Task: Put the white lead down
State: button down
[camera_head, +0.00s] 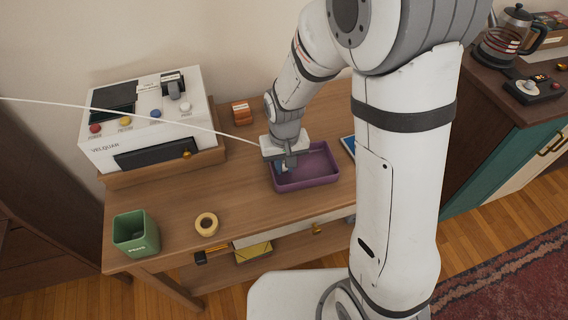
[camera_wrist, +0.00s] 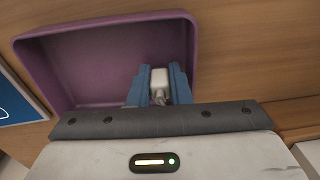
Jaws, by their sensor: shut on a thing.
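The white lead (camera_head: 130,110) runs in from the left edge of the head view, passes in front of the white machine and reaches my gripper (camera_head: 281,167). In the wrist view, a white plug-like end (camera_wrist: 159,79) sits between the blue fingers of my gripper (camera_wrist: 158,84), which is shut on it. The gripper points down at the left part of a purple tray (camera_head: 320,178), which also shows in the wrist view (camera_wrist: 60,62). I cannot tell whether the plug touches the tray floor.
The white machine (camera_head: 100,148) stands at the back left of the wooden table (camera_head: 170,205). A green cup (camera_head: 130,235), a tape roll (camera_head: 206,224) and an orange item (camera_head: 242,112) stand around the table. A blue item (camera_head: 348,145) lies right of the tray. The table between cup and tray is mostly clear.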

jog(key=c, duration=1.6)
grip_release()
jog(key=shift+f, duration=0.1)
notch_tip(320, 180, up, 12)
jog(key=shift+r+p, duration=0.15)
jog(key=shift+p, duration=0.6)
jog(key=s+d+r, duration=0.2)
jog(key=s+d, duration=0.2)
jog(key=s+d+r+m+t, duration=0.1)
jog(key=s+d+r, duration=0.1)
jog(key=s+d, duration=0.2)
jog(key=s+d+r+m+t, duration=0.1)
jog(key=s+d+r, duration=0.1)
jog(key=d, duration=0.3)
jog(key=shift+s+d, duration=0.15)
jog(key=shift+s, duration=0.75)
